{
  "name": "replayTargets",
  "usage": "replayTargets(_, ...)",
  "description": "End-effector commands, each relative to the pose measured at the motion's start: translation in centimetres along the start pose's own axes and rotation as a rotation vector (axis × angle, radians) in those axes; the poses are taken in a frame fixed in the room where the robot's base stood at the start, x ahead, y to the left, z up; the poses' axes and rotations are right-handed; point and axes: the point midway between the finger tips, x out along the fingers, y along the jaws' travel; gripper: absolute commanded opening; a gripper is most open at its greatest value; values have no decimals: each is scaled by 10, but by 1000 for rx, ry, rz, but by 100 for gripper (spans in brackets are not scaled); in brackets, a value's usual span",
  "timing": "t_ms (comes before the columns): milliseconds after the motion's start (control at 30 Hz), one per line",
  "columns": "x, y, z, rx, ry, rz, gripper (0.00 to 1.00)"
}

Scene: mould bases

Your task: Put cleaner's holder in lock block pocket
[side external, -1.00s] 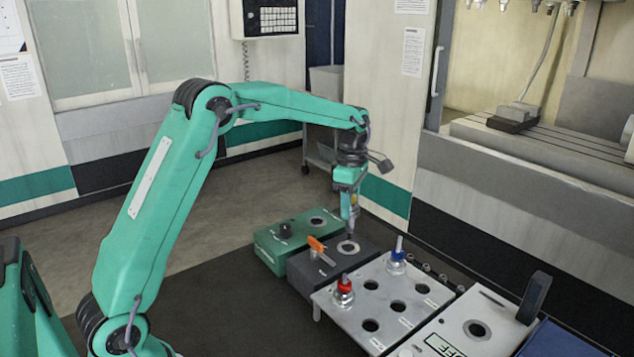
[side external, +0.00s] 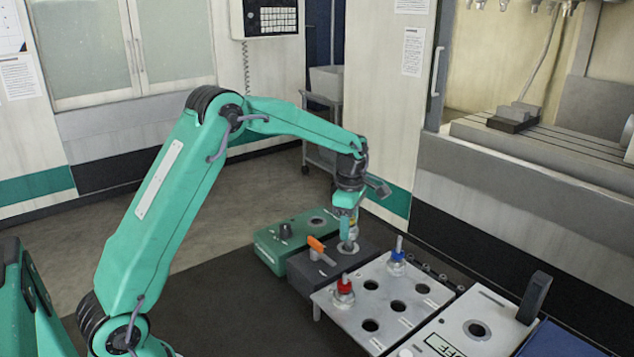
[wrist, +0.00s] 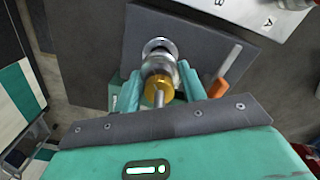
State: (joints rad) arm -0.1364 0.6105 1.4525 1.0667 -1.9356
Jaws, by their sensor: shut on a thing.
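The cleaner's holder, a silver piece with a gold band (wrist: 158,84), is between the two teal fingers of my gripper (wrist: 156,92). In the side view my gripper (side external: 349,222) is shut on it, fingers pointing down. The lock block (side external: 330,264) is a dark grey block with an orange lever; it also shows in the wrist view (wrist: 200,35). The holder's lower end (side external: 348,247) is at the ringed pocket (wrist: 158,44) and covers much of it. I cannot tell how deep it sits.
A green block (side external: 275,258) with a black knob stands left of the lock block. A pale rack (side external: 385,285) to the right carries a red-topped holder (side external: 344,288) and a blue-topped holder (side external: 397,256), with several empty holes. A white block (side external: 480,312) with a dark upright lever lies beyond.

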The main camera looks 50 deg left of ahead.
Motion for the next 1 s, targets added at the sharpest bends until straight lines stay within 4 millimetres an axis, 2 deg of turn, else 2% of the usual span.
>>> replayTargets(500, 27, 0, 0, 0, -1, 2, 0)
replayTargets(1000, 31, 0, 0, 0, -1, 2, 0)
